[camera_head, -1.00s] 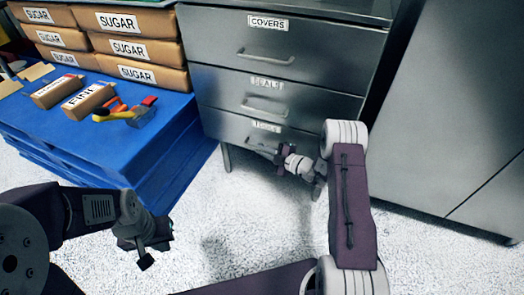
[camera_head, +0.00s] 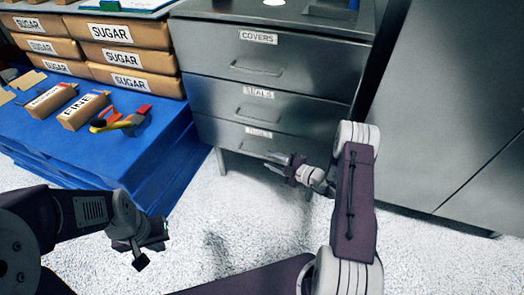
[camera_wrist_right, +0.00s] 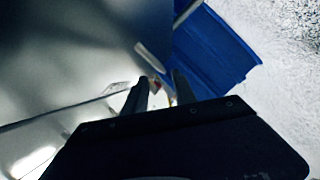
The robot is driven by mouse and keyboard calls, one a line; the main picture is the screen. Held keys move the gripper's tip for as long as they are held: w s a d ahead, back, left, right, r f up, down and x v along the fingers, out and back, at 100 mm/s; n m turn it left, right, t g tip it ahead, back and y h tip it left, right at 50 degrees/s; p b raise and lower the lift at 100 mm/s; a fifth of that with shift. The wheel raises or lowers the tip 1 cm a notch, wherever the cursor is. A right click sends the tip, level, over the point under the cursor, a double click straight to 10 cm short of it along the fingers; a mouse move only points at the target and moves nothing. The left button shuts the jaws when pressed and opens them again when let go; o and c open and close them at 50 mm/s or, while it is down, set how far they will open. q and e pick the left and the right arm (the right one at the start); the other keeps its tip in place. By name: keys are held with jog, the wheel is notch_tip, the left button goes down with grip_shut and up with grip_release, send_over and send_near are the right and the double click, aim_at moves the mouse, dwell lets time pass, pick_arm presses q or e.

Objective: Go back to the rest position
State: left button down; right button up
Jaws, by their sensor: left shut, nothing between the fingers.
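My left gripper (camera_head: 146,258) is at the lower left in the head view, pointing down above the white floor. It is shut and empty, clear of the blue pallet. My right gripper (camera_head: 276,161) is in front of the bottom drawer (camera_head: 245,135) of the metal cabinet. Its two fingers also show in the right wrist view (camera_wrist_right: 160,88), spread with a gap between them. I see nothing held in it. In the head view its fingertips are close to the drawer front; I cannot tell whether they touch it.
The metal cabinet (camera_head: 275,62) has labelled drawers, which look shut. A tall grey cabinet (camera_head: 450,110) stands right. The floor between is clear.

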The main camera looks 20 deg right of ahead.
pick_arm(q)
jog(key=shift+r, duration=0.45)
pick_arm(e)
jog(key=shift+v, duration=0.8)
